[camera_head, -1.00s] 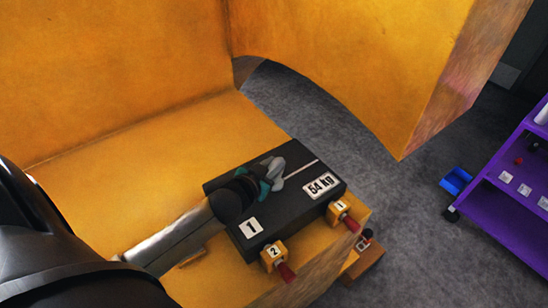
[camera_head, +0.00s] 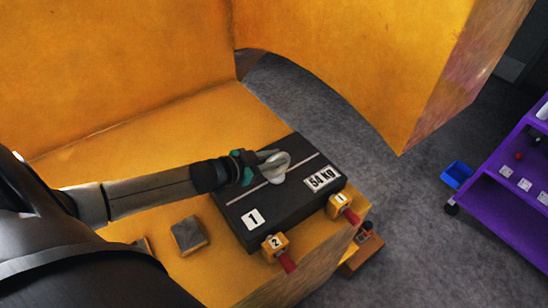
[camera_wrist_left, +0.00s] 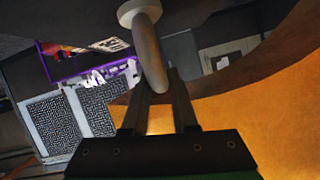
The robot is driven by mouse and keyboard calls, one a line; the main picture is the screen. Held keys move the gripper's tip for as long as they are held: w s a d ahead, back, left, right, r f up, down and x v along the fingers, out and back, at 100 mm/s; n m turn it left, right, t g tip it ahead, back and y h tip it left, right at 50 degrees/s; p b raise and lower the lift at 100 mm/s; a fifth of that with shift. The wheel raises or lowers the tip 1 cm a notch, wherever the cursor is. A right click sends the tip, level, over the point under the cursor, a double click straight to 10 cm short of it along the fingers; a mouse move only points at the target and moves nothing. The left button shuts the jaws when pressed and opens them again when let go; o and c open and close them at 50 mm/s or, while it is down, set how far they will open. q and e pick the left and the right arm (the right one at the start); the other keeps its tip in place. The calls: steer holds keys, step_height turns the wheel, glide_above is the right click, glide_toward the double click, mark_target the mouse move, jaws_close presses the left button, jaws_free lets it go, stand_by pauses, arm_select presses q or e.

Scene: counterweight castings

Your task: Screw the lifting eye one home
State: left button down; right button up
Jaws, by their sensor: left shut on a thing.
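The lifting eye (camera_head: 279,172) is a pale grey ring at the middle of the top of the black casting (camera_head: 295,197) in the head view. The casting carries the labels 1 and 54 kg. My left gripper (camera_head: 266,163) is shut on the eye's ring, its arm coming in from the left. In the left wrist view the eye (camera_wrist_left: 149,50) shows nearly edge-on between the two fingers (camera_wrist_left: 158,108), with its round collar at the top. The eye's thread is hidden, so I cannot tell how deep it sits. My right gripper is not in view.
The casting lies on a yellow ledge (camera_head: 232,128) with yellow walls behind and right. Two yellow blocks with red handles, labelled 1 (camera_head: 338,206) and 2 (camera_head: 274,246), stand at its front edge. A grey-topped block (camera_head: 188,235) lies left. A purple cart (camera_head: 507,207) stands at right.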

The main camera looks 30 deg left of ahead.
arm_select(q)
steer(key=shift+w+r, duration=0.1)
steer(key=shift+r, duration=0.05)
steer(key=c, duration=0.7)
jaws_free()
steer(key=shift+s+a, duration=0.2)
steer(key=shift+s, duration=0.4)
steer(key=p+v, duration=0.1)
steer(key=v, duration=1.3)
steer(key=shift+r, duration=0.1)
steer(key=shift+s, duration=0.15)
